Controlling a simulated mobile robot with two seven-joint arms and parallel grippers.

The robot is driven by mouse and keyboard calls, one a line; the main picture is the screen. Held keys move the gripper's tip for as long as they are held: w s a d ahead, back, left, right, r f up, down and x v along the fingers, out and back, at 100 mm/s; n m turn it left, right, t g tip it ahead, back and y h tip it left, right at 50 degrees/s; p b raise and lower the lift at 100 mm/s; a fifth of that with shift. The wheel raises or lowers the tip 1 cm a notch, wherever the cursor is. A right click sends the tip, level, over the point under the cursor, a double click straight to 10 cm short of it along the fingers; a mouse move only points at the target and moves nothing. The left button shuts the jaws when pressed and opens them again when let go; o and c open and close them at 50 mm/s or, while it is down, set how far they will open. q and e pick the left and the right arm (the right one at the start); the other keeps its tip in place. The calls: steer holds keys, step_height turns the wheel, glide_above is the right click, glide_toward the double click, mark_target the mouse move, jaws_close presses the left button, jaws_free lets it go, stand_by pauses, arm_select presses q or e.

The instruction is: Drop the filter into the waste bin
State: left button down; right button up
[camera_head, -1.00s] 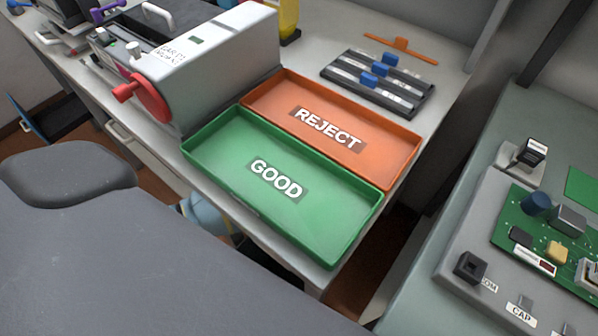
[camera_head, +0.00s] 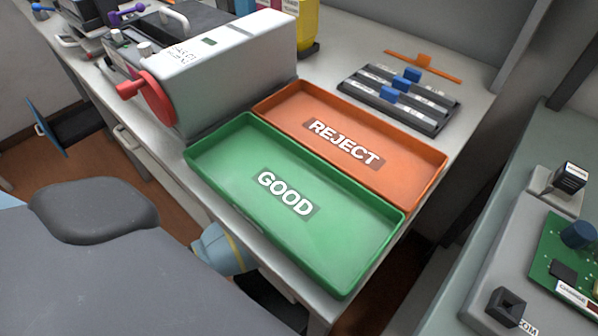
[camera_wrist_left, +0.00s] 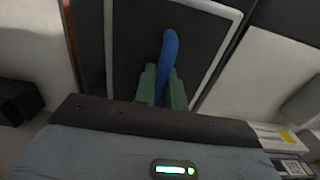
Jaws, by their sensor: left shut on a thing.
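In the left wrist view, my left gripper (camera_wrist_left: 164,88) has green fingers shut on a slim blue thing (camera_wrist_left: 170,50), which may be the filter. It sticks out past the fingertips with a rounded end. Behind it is a dark rectangle with a pale rim (camera_wrist_left: 226,60); I cannot tell whether this is the waste bin's opening. No waste bin can be made out for sure in the head view. Neither gripper shows in the head view.
A green GOOD tray (camera_head: 340,240) and an orange REJECT tray (camera_head: 410,165) lie on the bench beside a grey machine with a red handwheel (camera_head: 155,98). A black rack with blue clips (camera_head: 430,120) stands behind.

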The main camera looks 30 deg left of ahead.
arm_select(q)
steer(key=c, duration=1.4)
jaws_free()
step_height(320, 180, up, 8)
steer(key=shift+f+p, duration=0.1)
steer(key=shift+p, duration=0.7)
